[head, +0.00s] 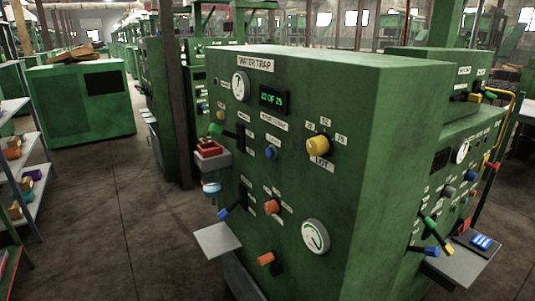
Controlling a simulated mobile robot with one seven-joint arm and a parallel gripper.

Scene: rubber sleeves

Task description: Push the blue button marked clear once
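A small round blue button (270,153) sits on the front panel of the nearest green machine (350,150), left of a yellow knob (317,146). A small label plate (272,139) is just above it, too small to read for certain. I cannot tell whether it is pressed in. Another small blue button (471,176) shows on the machine at the right, and its label is unreadable as well. My gripper is not in view, and nothing covers the front panel button.
Around the button are a lit display (273,99), a white gauge (315,236), an orange knob (271,207) and a blue-tipped lever (223,214). A grey shelf (217,239) juts out below. Open floor (115,230) lies to the left, beside a storage rack (22,170).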

